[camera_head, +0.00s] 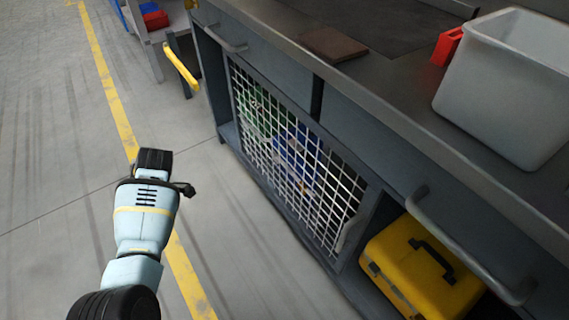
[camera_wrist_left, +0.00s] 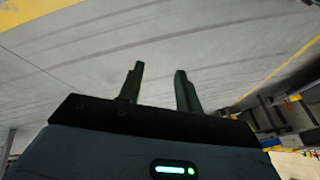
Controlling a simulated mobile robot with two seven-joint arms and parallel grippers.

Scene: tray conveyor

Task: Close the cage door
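The cage door (camera_head: 297,160) is a pale wire mesh panel in a dark frame, on the front of the workbench's lower part in the head view. A grey handle (camera_head: 346,234) is at its lower right side. It looks about in line with the bench front; I cannot tell whether a small gap remains. Green and blue items show behind the mesh. My left gripper (camera_wrist_left: 159,75) is open and empty, with bare floor beyond its fingers in the left wrist view. In the head view my left arm is left of the door, apart from it. My right gripper is not in view.
The workbench top (camera_head: 387,95) carries a grey bin (camera_head: 505,90), a red item (camera_head: 447,46) and a brown flat piece (camera_head: 333,45). A yellow case (camera_head: 415,268) sits in the open compartment beside the door. A yellow bar (camera_head: 181,68) stands near the bench's far end. Floor before the door is clear.

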